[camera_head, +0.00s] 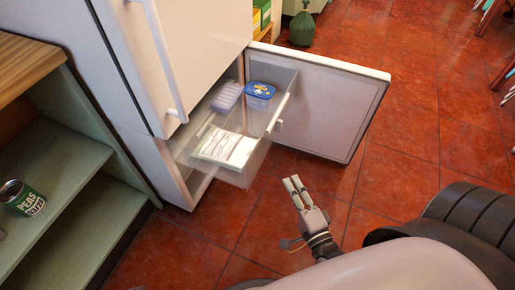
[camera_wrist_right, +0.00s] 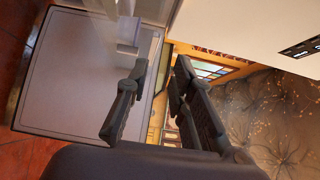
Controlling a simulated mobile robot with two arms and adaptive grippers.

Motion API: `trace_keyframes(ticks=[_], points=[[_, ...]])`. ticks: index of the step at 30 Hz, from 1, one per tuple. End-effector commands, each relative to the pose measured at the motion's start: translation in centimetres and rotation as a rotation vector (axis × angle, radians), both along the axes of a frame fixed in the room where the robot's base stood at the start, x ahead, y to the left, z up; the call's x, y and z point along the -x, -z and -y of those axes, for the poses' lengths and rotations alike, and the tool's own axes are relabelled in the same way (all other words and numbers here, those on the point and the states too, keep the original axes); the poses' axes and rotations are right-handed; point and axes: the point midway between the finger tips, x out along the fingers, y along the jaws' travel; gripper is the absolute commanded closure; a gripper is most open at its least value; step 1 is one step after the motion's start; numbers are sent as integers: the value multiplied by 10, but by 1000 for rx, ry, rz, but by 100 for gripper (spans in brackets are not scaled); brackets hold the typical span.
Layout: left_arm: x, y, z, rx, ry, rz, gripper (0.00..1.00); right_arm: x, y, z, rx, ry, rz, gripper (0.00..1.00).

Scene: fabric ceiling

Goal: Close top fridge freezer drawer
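The clear freezer drawer (camera_head: 262,151) is pulled out of the lower compartment of the white fridge freezer (camera_head: 200,45). It holds a flat white packet with green print (camera_head: 226,149), a tub with a blue lid (camera_head: 260,90) and a pale translucent box (camera_head: 228,96). The freezer door (camera_head: 325,105) stands wide open beside the drawer and also shows in the right wrist view (camera_wrist_right: 80,75). My right gripper (camera_head: 293,184) is in front of the drawer, apart from it. Its fingers (camera_wrist_right: 160,75) have an empty gap between them. My left gripper is out of view.
A green shelf unit (camera_head: 60,160) with a wooden top (camera_head: 25,65) stands at the left, with a can of peas (camera_head: 22,198) on it. A green bottle (camera_head: 301,28) stands beyond the door. The red tiled floor (camera_head: 420,125) is clear right of the door.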

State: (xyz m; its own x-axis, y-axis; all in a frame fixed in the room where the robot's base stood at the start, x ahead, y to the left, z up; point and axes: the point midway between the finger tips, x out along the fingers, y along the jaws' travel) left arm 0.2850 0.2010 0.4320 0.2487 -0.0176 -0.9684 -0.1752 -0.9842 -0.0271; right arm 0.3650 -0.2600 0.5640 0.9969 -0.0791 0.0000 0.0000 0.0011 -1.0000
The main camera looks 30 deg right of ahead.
Motion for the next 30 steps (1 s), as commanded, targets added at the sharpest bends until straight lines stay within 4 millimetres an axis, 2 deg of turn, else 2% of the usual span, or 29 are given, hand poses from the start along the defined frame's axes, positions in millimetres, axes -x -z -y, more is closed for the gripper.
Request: trace_keyframes(ticks=[5,9,17,18,24,30], points=[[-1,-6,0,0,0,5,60,-20,-2,2,-3,2,7,92],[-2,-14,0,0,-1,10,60,-49,-2,4,-3,2,6,100],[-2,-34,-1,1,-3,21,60,-103,-1,8,-1,1,5,100],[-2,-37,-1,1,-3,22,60,-108,0,1,-5,1,2,100],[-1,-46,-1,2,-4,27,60,-124,0,-14,-2,1,0,100],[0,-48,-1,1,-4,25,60,-129,-1,-18,1,0,0,100]])
